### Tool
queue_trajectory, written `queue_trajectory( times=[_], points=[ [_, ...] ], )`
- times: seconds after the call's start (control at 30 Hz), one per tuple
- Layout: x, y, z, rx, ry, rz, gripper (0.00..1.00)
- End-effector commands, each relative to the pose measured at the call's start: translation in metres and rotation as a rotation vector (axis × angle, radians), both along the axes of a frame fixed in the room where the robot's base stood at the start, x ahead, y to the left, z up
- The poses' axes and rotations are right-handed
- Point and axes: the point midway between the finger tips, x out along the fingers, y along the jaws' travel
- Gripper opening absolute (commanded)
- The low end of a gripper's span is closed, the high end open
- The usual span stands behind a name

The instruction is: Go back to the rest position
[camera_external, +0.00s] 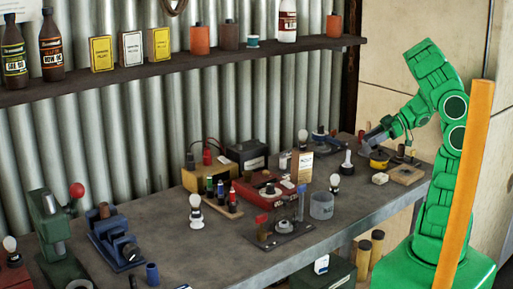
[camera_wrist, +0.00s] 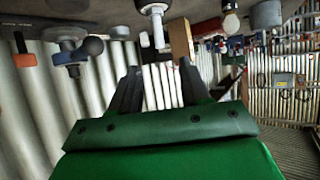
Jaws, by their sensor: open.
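My green arm stands at the right end of the workbench (camera_external: 160,254). My gripper (camera_external: 368,139) is held above the bench's far right part and points left. In the wrist view its two dark fingers (camera_wrist: 158,82) stand apart with nothing between them, so it is open and empty. A yellow round object (camera_external: 380,161) sits on the bench just below the gripper. The wrist picture looks upside down, with bench items along its top edge, among them a white knob-shaped object (camera_wrist: 154,10) and a tan box (camera_wrist: 181,42).
An orange post (camera_external: 468,185) stands in front of my arm. A shelf (camera_external: 190,62) with bottles and boxes runs along the corrugated wall.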

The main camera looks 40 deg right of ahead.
Motion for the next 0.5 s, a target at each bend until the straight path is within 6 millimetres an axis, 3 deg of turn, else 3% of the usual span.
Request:
queue_trajectory(
  times=[0.33, 0.5],
  points=[
    [0.005, -0.001, 0.002, -0.013, -0.01, -0.011, 0.46],
    [0.046, -0.01, 0.02, -0.107, -0.089, -0.112, 0.46]
  ],
)
